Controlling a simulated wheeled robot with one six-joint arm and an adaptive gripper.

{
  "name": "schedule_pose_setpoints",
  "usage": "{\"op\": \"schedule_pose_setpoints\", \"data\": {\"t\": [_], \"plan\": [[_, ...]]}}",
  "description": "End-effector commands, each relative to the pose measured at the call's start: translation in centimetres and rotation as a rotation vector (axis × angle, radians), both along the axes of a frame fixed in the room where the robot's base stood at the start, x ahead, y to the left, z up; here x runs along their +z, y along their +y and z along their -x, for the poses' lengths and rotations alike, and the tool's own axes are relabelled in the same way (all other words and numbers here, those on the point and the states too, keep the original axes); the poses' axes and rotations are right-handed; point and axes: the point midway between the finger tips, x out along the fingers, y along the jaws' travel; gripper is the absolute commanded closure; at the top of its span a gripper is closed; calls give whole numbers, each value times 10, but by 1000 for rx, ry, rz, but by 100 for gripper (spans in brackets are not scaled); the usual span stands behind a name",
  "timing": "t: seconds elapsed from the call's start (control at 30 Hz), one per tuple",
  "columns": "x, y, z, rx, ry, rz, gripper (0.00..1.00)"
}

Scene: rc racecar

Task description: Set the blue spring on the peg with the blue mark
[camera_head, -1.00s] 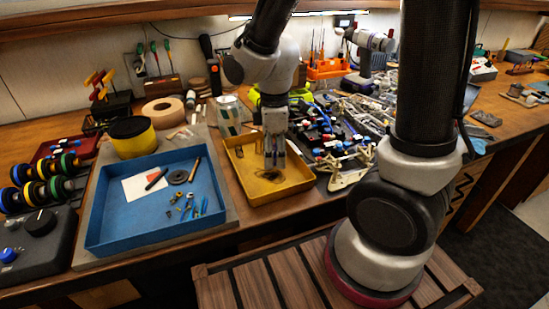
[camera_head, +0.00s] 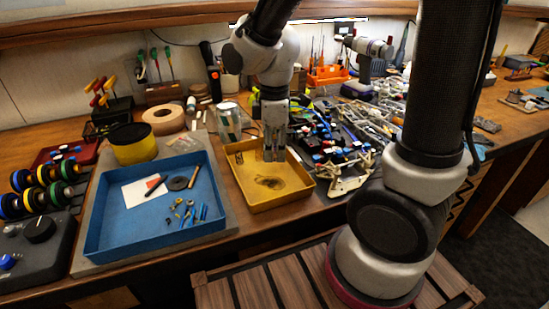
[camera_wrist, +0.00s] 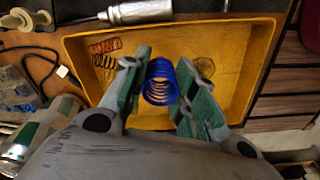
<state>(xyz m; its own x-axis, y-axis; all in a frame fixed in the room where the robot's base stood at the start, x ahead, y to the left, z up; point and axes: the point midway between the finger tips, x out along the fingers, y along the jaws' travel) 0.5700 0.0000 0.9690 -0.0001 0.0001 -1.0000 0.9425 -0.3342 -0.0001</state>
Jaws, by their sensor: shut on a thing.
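The blue spring (camera_wrist: 160,82) shows in the wrist view as a coil between the two green-padded fingers of my gripper (camera_wrist: 162,58). My gripper is shut on it. In the head view my gripper (camera_head: 273,157) points down over the yellow tray (camera_head: 292,198), near its back edge, and the spring cannot be made out there. Other springs, orange (camera_wrist: 104,46) and dark (camera_wrist: 103,67), are in the tray's left part in the wrist view. I cannot make out a peg with a blue mark in either view.
A blue tray (camera_head: 103,240) with small parts stands left of the yellow tray. A red tray (camera_head: 50,153) and coloured wheels (camera_head: 45,185) are farther left. A crowded chassis area (camera_head: 335,145) lies to the right. Hand tools line the back.

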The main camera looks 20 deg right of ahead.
Motion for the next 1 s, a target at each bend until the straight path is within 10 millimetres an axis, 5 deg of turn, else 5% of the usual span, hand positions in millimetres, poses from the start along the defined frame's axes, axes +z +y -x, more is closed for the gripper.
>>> {"op": "schedule_pose_setpoints", "data": {"t": [0.2, 0.4, 1.0], "plan": [[47, 0, -1, 0, -5, -2, 84], [73, 0, -1, 0, -3, -1, 84], [112, 0, 0, 0, -1, -1, 84]]}}
